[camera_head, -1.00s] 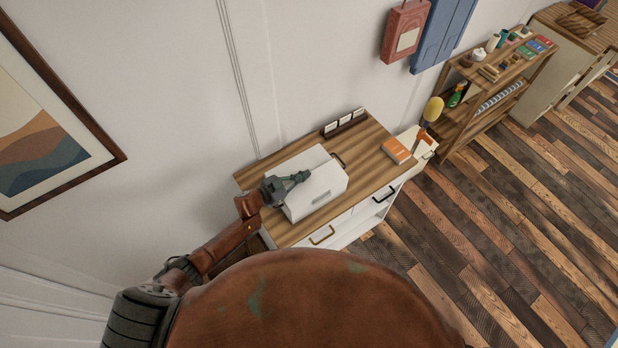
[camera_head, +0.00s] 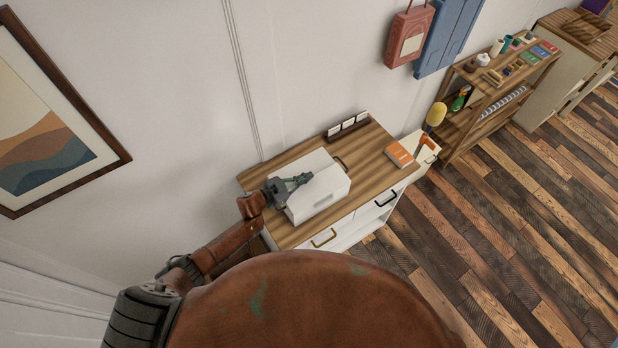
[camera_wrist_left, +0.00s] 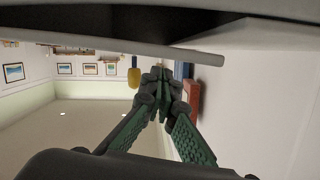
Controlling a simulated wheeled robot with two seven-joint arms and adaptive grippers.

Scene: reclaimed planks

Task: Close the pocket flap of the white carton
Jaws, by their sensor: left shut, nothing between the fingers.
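The white carton (camera_head: 326,190) sits on the wooden top of the cabinet, with a small pale label or slot on its front face. My left gripper (camera_head: 306,179) is over the carton's left part, its fingers shut and empty, pointing right across the top. In the left wrist view my left fingers (camera_wrist_left: 161,76) are together just under a pale panel edge (camera_wrist_left: 150,52), with a dark gap behind it. This looks like part of the carton, but I cannot tell whether it is the pocket flap or whether the fingers touch it. My right gripper is not in view.
The cabinet's wooden top (camera_head: 368,155) is bare right of the carton. An orange book (camera_head: 399,154) lies near its right end, and a rack with white cards (camera_head: 347,126) stands by the wall. A shelf (camera_head: 490,92) with several items stands further right.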

